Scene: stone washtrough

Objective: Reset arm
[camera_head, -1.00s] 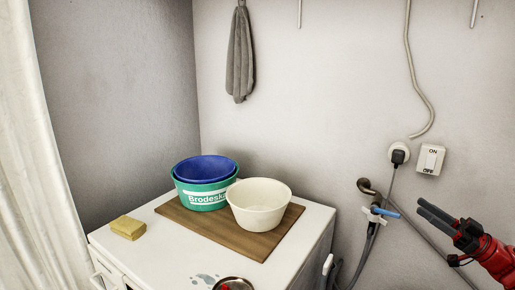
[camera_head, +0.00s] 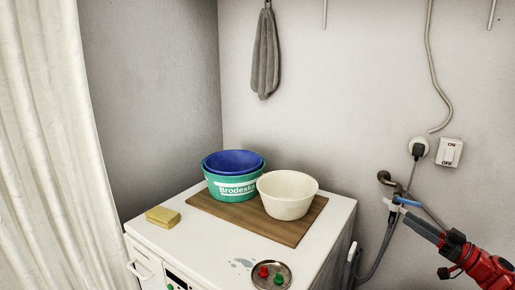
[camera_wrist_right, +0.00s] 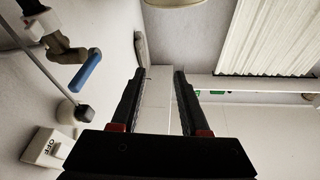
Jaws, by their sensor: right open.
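My right arm comes in from the right edge of the head view, with red links and a dark gripper (camera_head: 418,221) pointing left. The gripper is in the air to the right of the white washing machine (camera_head: 205,262), in front of the wall tap. In the right wrist view its two dark fingers (camera_wrist_right: 158,74) are apart with nothing between them. The blue tap handle (camera_wrist_right: 86,70) shows to the left of the fingers there, apart from them. My left gripper is not in view.
On the machine a wooden board (camera_head: 290,232) bears a white bowl (camera_head: 288,198) and a green tub (camera_head: 230,187) with a blue bowl (camera_head: 233,161) in it. A yellow sponge (camera_head: 163,217) and a metal dish (camera_head: 271,275) lie nearby. A switch (camera_head: 449,153) and hoses are on the wall.

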